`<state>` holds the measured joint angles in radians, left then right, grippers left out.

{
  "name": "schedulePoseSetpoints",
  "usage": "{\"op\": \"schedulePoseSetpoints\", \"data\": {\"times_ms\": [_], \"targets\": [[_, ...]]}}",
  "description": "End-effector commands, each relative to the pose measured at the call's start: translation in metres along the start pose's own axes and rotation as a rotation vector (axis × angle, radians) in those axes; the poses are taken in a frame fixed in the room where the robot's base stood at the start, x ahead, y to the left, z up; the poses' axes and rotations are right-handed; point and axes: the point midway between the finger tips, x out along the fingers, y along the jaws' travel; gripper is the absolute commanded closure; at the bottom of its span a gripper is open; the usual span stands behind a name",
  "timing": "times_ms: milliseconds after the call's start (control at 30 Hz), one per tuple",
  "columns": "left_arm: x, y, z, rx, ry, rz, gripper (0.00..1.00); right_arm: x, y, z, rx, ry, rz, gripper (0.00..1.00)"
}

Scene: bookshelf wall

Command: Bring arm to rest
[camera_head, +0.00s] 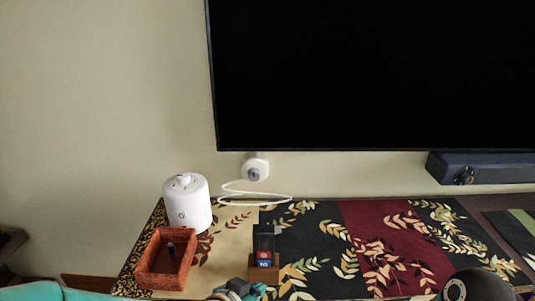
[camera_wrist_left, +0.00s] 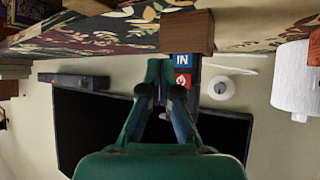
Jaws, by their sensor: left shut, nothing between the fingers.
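My left arm shows as a teal link at the bottom left of the head view. My left gripper (camera_head: 240,290) is at the bottom edge there, partly cut off, near the brown block. In the left wrist view, which looks upside down, the left gripper (camera_wrist_left: 165,72) shows its green fingers shut and empty. Its tips appear close to a dark holder with blue and red labels (camera_wrist_left: 182,62), but whether they touch is unclear.
A patterned runner (camera_head: 340,245) covers the cabinet top. On it are a white canister (camera_head: 187,205), an orange-brown tray (camera_head: 140,265) with a small dark item, and a brown block (camera_head: 266,274) with the dark holder (camera_head: 264,240). A TV (camera_head: 370,75) hangs behind.

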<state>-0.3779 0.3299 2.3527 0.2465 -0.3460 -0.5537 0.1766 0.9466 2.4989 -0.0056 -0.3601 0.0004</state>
Motion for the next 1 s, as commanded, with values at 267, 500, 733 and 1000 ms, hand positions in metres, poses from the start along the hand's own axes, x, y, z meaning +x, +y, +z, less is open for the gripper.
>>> {"op": "schedulePoseSetpoints", "data": {"times_ms": [267, 500, 733, 1000], "targets": [[0.037, -0.052, 0.127, -0.141, -0.266, -0.053, 1.00, 0.000, 0.000, 0.000, 0.000, 0.000, 0.000, 0.54], [0.037, -0.050, 0.277, -0.372, -0.559, -0.029, 1.00, 0.000, 0.000, 0.000, 0.000, 0.000, 0.000, 0.54], [0.012, -0.007, 0.366, -0.632, -0.760, 0.007, 1.00, 0.000, 0.000, 0.000, 0.000, 0.000, 0.000, 0.54], [-0.015, 0.002, 0.332, -0.790, -0.769, -0.033, 1.00, -0.039, -0.014, 0.000, 0.000, 0.001, 0.000, 0.54]]}}
